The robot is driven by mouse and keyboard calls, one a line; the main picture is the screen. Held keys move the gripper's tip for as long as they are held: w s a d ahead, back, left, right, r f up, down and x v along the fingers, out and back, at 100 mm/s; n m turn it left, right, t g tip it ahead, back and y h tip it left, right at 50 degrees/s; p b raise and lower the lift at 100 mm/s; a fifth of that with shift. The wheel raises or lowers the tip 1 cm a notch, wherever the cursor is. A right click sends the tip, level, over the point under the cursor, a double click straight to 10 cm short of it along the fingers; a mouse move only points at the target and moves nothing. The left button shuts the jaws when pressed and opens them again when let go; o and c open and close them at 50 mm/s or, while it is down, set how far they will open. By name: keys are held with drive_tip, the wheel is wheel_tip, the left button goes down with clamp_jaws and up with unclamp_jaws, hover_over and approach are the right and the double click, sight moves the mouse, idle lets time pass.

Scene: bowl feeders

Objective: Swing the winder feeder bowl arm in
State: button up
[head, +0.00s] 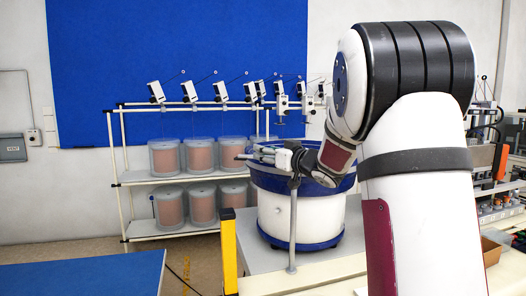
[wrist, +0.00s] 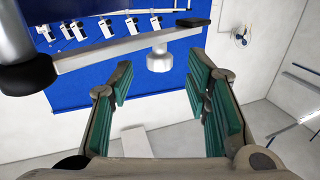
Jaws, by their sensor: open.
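The winder feeder bowl (head: 300,215) is a white drum with a blue rim and blue base. A thin grey post (head: 293,230) stands in front of it. In the wrist view, the bowl arm (wrist: 110,45) is a pale bar running from a thick grey-and-black cylinder (wrist: 15,45) at the left to a dark tip at the upper right. A white knob (wrist: 160,57) shows below the bar. My gripper (wrist: 162,70) is open and empty, with green pads. The knob appears between and beyond the fingertips; contact cannot be told. In the head view, post, bar and gripper overlap.
A rack (head: 170,178) with several copper-coloured spools in clear tubs stands behind left. A yellow post (head: 229,250) stands at the table's left edge. A blue surface (head: 85,275) lies at the lower left. Equipment stands at the right, partly behind my arm.

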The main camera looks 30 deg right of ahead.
drive_tip(key=shift+w, duration=1.35)
drive_tip(key=shift+c, duration=0.3)
clamp_jaws()
drive_tip(key=shift+w, duration=0.15)
